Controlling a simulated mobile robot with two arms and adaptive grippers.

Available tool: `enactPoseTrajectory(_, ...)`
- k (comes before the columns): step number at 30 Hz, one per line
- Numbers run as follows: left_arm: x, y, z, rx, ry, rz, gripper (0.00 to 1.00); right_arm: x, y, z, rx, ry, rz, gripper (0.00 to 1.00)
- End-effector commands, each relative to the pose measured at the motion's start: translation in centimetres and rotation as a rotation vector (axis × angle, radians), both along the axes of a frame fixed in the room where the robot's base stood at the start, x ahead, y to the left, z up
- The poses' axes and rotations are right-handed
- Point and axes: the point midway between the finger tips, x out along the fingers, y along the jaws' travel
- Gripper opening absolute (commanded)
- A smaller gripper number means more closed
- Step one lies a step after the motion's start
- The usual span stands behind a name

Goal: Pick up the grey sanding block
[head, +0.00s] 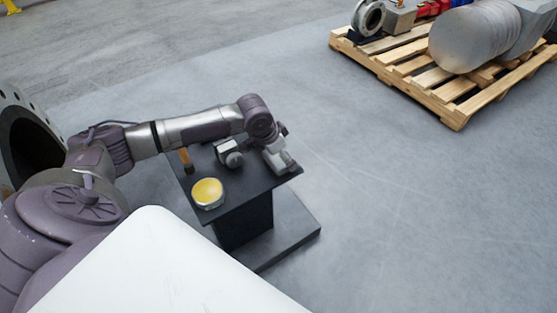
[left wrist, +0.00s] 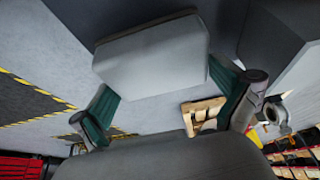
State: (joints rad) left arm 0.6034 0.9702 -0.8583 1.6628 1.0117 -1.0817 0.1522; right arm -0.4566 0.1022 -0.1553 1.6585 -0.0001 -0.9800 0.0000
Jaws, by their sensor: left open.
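The grey sanding block (left wrist: 150,62) fills the upper middle of the left wrist view, a pale block with a flat front face. In the head view the block (head: 281,161) is at the right end of the small black table (head: 245,207), partly covered by my left wrist and gripper. My left gripper (left wrist: 163,84) is open, with one green-padded finger to each side of the block's lower end. A gap shows by the left finger; I cannot tell whether the right finger touches. My right gripper is not in view.
On the table are a yellow-topped round tin (head: 208,192), a wooden handle (head: 186,160) and a grey rounded object (head: 229,153) close to my arm. A loaded wooden pallet (head: 456,112) stands at upper right. A large dark flange (head: 30,130) is at left. Floor right of the table is clear.

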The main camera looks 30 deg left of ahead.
Motion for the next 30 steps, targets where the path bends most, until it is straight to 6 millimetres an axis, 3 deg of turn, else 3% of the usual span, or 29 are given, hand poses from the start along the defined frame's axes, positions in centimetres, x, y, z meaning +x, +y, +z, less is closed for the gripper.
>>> enactPoseTrajectory(1, 0.0, 0.0, 0.0, 0.000, 0.000, 0.000, 0.95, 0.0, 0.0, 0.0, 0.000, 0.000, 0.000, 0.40)
enactPoseTrajectory(9, 0.0, 0.0, 0.1, 0.000, 0.000, 0.001, 0.53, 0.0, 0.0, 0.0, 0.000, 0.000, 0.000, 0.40)
enactPoseTrajectory(20, 0.0, 0.1, 1.1, -0.001, -0.001, 0.001, 0.53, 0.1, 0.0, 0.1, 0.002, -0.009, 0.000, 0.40)
enactPoseTrajectory(30, 0.1, 0.0, 7.5, -0.002, -0.003, 0.001, 0.53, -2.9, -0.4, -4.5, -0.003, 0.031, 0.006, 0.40)
